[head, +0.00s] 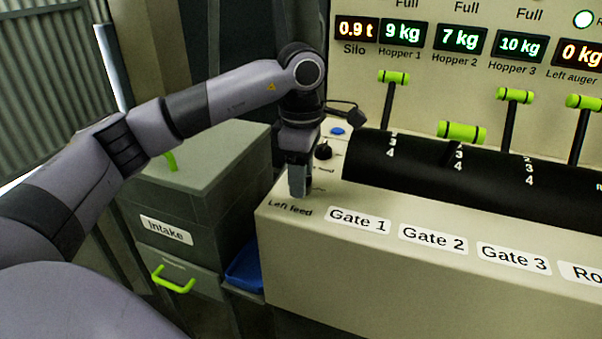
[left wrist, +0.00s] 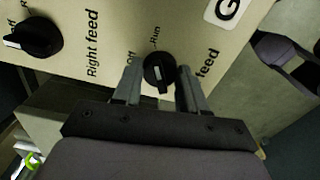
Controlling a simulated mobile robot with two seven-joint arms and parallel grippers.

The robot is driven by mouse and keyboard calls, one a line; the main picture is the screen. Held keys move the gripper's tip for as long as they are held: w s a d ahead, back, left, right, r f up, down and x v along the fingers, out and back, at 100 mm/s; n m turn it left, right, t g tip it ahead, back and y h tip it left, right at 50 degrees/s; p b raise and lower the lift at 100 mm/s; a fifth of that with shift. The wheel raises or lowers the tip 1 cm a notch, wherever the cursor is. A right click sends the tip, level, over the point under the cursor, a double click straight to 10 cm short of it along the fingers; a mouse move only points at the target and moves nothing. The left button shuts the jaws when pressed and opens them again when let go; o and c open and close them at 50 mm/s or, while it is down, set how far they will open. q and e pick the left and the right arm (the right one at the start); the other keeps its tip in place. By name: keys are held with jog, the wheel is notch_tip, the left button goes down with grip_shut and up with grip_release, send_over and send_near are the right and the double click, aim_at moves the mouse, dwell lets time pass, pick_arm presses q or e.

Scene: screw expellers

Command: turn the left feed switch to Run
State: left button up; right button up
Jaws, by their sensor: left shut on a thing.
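The left feed switch (left wrist: 159,72) is a round black knob with a pale mark, on the cream panel. In the left wrist view, "Run" is printed above it and a partly covered label, apparently "Off", is to its upper left. I cannot tell which label the mark points to. My left gripper (head: 299,184) points down at the panel above the "Left feed" label, hiding the switch in the head view. In the left wrist view its fingers (left wrist: 160,88) are on either side of the knob, shut on it. My right gripper is not in view.
The right feed switch (left wrist: 33,38) is close by; its black knob also shows behind my gripper (head: 323,151). A blue button (head: 338,131) and a black gate drum (head: 440,170) with green-handled levers stand close to the right. A grey Intake box (head: 190,190) is at left.

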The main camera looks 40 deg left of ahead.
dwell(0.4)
pick_arm(q)
jog(key=o, duration=1.1)
jog(key=shift+c, duration=0.2)
jog(key=shift+r, duration=0.15)
notch_tip(320, 180, up, 6)
jog(key=shift+r, duration=0.45)
